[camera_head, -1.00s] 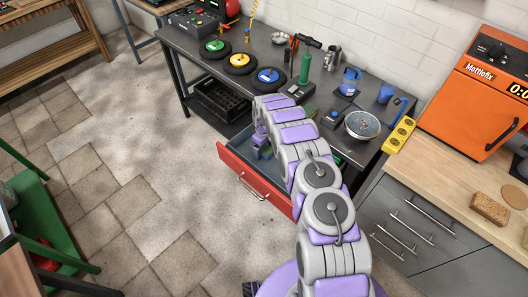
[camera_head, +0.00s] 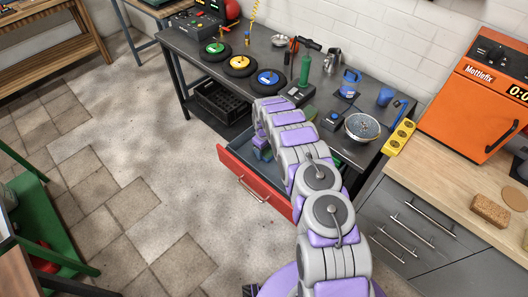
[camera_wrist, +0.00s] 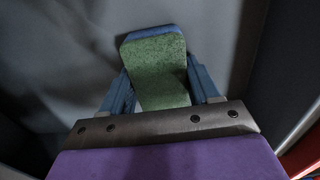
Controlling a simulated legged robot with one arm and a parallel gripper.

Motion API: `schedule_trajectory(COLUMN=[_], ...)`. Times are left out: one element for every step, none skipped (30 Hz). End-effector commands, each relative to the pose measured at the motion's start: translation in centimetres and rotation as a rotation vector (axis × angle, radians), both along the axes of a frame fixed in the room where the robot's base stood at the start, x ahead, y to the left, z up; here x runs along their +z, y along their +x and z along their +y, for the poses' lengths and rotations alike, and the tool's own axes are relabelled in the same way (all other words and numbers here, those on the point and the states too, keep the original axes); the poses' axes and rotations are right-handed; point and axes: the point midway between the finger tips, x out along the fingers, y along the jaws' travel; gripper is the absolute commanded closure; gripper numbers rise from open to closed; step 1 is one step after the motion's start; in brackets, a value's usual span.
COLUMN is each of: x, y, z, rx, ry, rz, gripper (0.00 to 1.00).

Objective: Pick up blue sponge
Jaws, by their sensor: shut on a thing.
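The sponge (camera_wrist: 157,65) has a green rough top face and a blue edge along its far end. In the wrist view it sits between the two blue-grey fingers of my gripper (camera_wrist: 160,92), which is shut on it. The grey floor of the open drawer lies around it. In the head view my gripper (camera_head: 262,148) reaches down inside the red-fronted drawer (camera_head: 243,178). The sponge cannot be clearly made out there. Its underside is hidden, so I cannot tell whether it still touches the drawer floor.
The drawer sticks out from under the dark workbench (camera_head: 190,57). Its walls stand close around my gripper.

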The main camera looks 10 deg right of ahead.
Motion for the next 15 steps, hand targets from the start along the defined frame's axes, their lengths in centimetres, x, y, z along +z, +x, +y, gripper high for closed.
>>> schedule_trajectory(x=[0.1, 0.1, 0.3, 0.5, 0.7, 1.1, 1.4, 1.8, 2.4, 2.9, 3.5, 4.3, 4.9, 5.6, 6.4], y=[0.0, 0.0, 0.0, 0.0, 0.0, 0.0, 0.0, 0.0, 0.0, 0.0, 0.1, 0.1, 0.2, 0.2, 0.2], z=[0.0, 0.0, 0.0, 0.0, 0.0, 0.0, 0.0, 0.0, 0.0, 0.0, 0.0, 0.0, 0.0, 0.0, 0.0], rx=[0.000, 0.000, 0.000, 0.000, 0.000, 0.000, 0.000, 0.000, 0.000, 0.000, 0.000, 0.000, 0.000, 0.000, 0.000], ry=[0.000, 0.000, 0.000, 0.000, 0.000, 0.000, 0.001, 0.000, 0.000, 0.000, 0.000, 0.000, 0.000, 0.000, 0.000], rz=[0.000, 0.000, 0.000, 0.000, 0.000, -0.001, -0.001, -0.001, -0.001, -0.002, -0.002, -0.004, -0.005, -0.005, -0.005], gripper=[0.71, 0.71, 0.71, 0.71, 0.71, 0.71, 0.71, 0.71, 0.71, 0.71, 0.71, 0.71, 0.71, 0.71, 0.71])
